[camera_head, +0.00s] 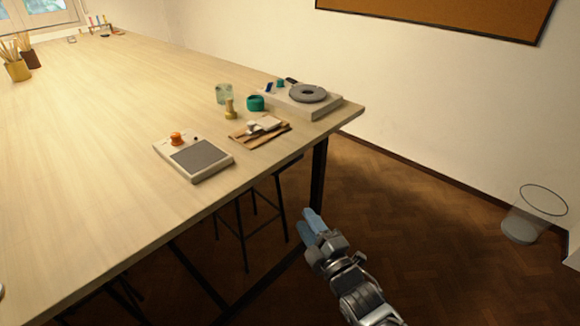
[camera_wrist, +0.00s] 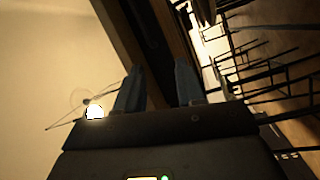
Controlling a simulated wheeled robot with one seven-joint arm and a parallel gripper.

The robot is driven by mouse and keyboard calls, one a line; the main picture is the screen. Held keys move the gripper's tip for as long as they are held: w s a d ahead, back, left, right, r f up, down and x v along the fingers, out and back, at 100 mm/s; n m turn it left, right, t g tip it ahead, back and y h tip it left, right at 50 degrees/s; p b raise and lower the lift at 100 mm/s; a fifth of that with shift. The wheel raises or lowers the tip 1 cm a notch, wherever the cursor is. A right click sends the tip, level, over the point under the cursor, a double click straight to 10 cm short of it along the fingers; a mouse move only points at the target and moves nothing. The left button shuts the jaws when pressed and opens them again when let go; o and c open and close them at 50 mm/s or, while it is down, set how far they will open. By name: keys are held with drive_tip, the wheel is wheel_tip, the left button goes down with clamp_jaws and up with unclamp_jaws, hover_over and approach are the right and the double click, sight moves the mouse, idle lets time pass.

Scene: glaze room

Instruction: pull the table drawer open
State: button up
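The long light-wood table (camera_head: 110,130) fills the left of the head view, its top, near edge and a dark leg showing. I see no drawer front or handle in either view. My gripper (camera_head: 312,224) is off the table's near right corner, apart from the edge in the picture, with its blue fingers pointing up toward the table. In the wrist view the two fingers of my gripper (camera_wrist: 157,88) stand apart with nothing held between them. A dark and brown beam runs behind them; I cannot tell which part of the table it is.
On the table stand a grey-topped scale (camera_head: 199,160), a wooden board (camera_head: 260,134) with small items, a green pot (camera_head: 255,103) and a turntable device (camera_head: 306,97). Dark stools (camera_head: 244,235) stand beneath. A clear bin (camera_head: 522,228) is at right; floor between is free.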

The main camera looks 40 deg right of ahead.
drive_tip(key=w+d+r+n+p, duration=0.1)
drive_tip(key=w+d+r, duration=0.1)
drive_tip(key=w+d, duration=0.2)
drive_tip(key=w+d+r+n+h, duration=0.1)
drive_tip(key=w+d, duration=0.3)
drive_tip(key=w, duration=0.6)
drive_tip(key=shift+d+r+h+p, duration=0.15)
drive_tip(key=shift+r+h+p, duration=0.2)
drive_tip(key=shift+r, duration=0.15)
clamp_jaws()
